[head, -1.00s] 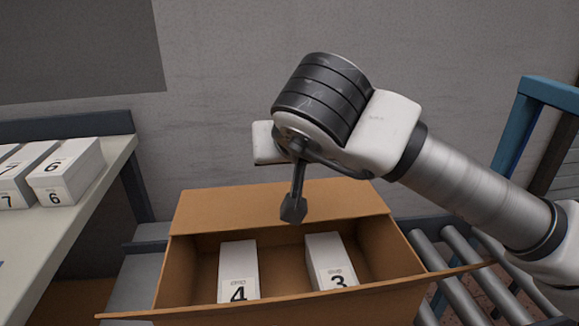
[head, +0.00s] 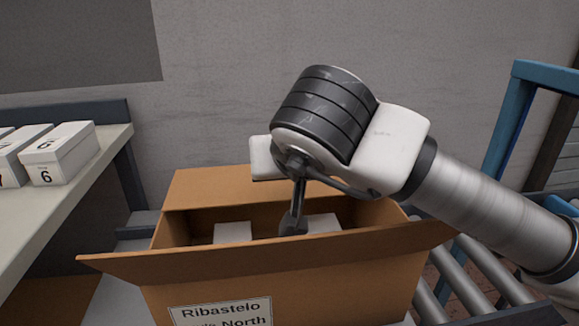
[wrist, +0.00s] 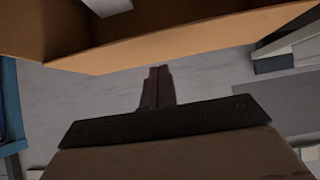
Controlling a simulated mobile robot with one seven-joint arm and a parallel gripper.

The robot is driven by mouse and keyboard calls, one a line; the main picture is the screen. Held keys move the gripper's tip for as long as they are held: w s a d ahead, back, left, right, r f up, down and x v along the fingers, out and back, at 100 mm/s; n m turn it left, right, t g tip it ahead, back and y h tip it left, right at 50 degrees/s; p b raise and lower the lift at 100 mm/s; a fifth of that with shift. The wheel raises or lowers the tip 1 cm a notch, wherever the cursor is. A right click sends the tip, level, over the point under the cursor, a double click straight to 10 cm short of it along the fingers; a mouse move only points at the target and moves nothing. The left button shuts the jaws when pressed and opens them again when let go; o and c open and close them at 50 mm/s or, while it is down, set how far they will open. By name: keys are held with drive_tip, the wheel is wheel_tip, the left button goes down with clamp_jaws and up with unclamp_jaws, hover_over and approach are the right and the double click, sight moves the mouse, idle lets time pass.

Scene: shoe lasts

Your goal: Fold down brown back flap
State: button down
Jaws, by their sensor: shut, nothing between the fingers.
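The brown back flap (head: 215,187) runs along the far edge of the open cardboard box (head: 375,285). It stands up from that edge and is not over the opening; its exact tilt is hard to tell. My gripper (head: 292,226) points down, fingers together and empty, in front of the flap. Its tip overlaps the opening between two white cartons (head: 233,232) (head: 323,223); contact cannot be told. In the wrist view, the closed fingers (wrist: 157,85) show below a brown cardboard panel (wrist: 200,38), apart from it in the picture.
The front flap (head: 265,262) spreads outward toward me and hides the cartons' lower parts. A label (head: 222,312) is on the front wall. A table (head: 75,195) with white cartons (head: 60,152) stands left. Conveyor rollers (head: 490,285) and a blue frame (head: 510,120) are right.

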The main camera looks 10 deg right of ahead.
idle(0.4)
drive_tip(key=shift+w+f+b, duration=0.2)
drive_tip(key=shift+w+b, duration=0.15)
drive_tip(key=shift+w, duration=0.35)
